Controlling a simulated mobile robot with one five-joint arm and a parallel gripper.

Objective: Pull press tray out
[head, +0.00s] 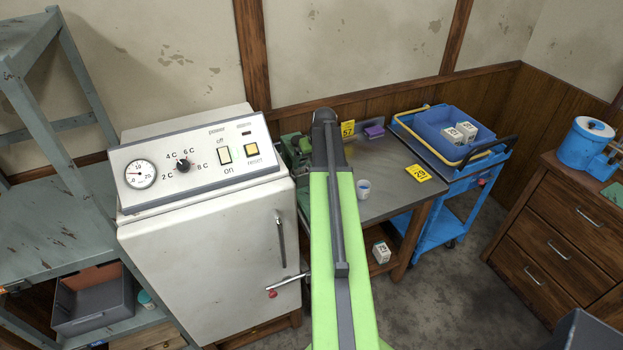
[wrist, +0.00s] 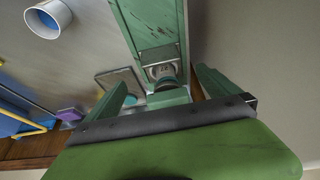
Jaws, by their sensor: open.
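The green press (head: 294,150) stands on the metal bench right of the white cabinet, partly hidden by my arm. In the wrist view its green upright (wrist: 152,28) runs down to a round metal part above a green block. A grey, green-edged plate (wrist: 120,86), which looks like the press tray, lies beside that block, partly behind my left finger. My gripper (wrist: 163,78) is open and empty, one finger on each side of the block. I cannot tell whether a finger touches anything. In the head view my gripper (head: 325,116) is at the arm's far end.
The white cabinet (head: 200,240) with a handle stands left. A blue cart (head: 462,205) is at the right, with floor between it and the wooden drawers (head: 560,235).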

